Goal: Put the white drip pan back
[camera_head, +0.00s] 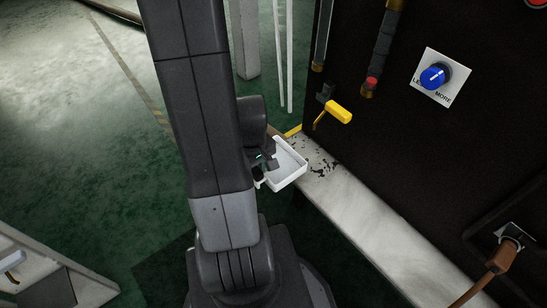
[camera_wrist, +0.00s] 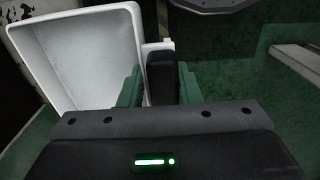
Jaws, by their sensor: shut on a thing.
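The white drip pan (camera_head: 287,168) is a shallow open tray in the middle of the head view, partly hidden behind my arm. It fills the upper left of the wrist view (camera_wrist: 92,55). My gripper (camera_wrist: 158,84) is shut on a part at the pan's side and holds it. In the head view my gripper (camera_head: 264,165) is mostly hidden by the arm. The pan is at the left end of the pale ledge (camera_head: 345,200); whether it touches the ledge I cannot tell.
A black machine panel rises behind the ledge, with a yellow-handled valve (camera_head: 338,111) and a blue knob (camera_head: 435,76). Dark specks (camera_head: 322,168) mark the ledge beside the pan. A brown cable (camera_head: 490,280) hangs at right.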

